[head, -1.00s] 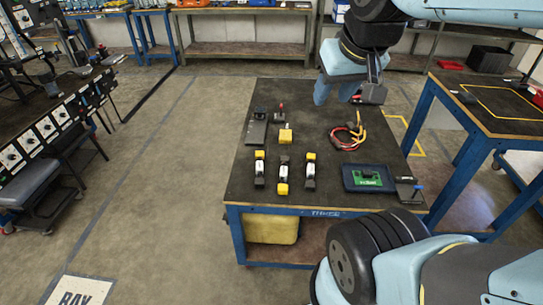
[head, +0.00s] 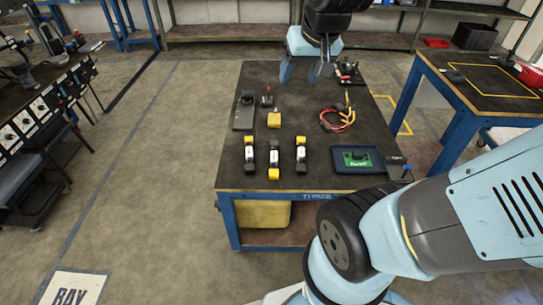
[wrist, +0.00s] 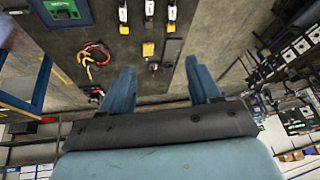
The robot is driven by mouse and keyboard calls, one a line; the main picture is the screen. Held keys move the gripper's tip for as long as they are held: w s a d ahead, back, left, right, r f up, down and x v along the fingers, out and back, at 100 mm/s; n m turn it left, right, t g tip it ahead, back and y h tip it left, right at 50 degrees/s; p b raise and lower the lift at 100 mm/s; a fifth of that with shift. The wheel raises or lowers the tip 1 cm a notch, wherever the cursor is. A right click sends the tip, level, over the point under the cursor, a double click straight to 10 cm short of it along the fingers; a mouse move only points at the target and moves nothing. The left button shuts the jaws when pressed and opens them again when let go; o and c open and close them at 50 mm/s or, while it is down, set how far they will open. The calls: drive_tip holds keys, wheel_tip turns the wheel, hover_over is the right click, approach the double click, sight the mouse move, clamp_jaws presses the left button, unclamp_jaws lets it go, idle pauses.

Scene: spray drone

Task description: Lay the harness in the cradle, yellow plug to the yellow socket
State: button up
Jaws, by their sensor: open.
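A loose loop of red and yellow cables (head: 337,119) lies on the right half of the dark-topped table; it also shows in the wrist view (wrist: 93,54). Three short black-and-white bars with one yellow end each (head: 249,154) (head: 274,160) (head: 300,154) stand in a row near the front edge. The middle one has its yellow end towards the front, the outer two towards the back. I cannot tell for sure which item is the harness or the cradle. My gripper (head: 305,72) is open and empty above the table's back edge, away from all these things.
A yellow block (head: 274,120) sits behind the row, with a dark grey plate (head: 244,112) to its left. A tray with a green board (head: 357,159) lies front right. Small dark items (head: 348,72) stand at the back right. The back middle of the table is clear.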

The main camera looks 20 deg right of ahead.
drive_tip(key=w+a+f+m, duration=0.2)
drive_tip(key=w+f, duration=0.9)
drive_tip(key=f, duration=0.3)
drive_tip(key=g+h, duration=0.1)
drive_tip(key=h, duration=0.1)
approach(274, 156)
drive_tip(key=shift+m, duration=0.4)
drive_tip(key=x, duration=0.4)
drive_tip(key=shift+a+f, duration=0.1)
drive_tip(key=shift+a, duration=0.2)
drive_tip(key=shift+d+x, duration=0.15)
drive_tip(key=shift+x, duration=0.75)
drive_tip(key=shift+d+x, duration=0.15)
drive_tip(key=shift+x, duration=1.6)
clamp_jaws()
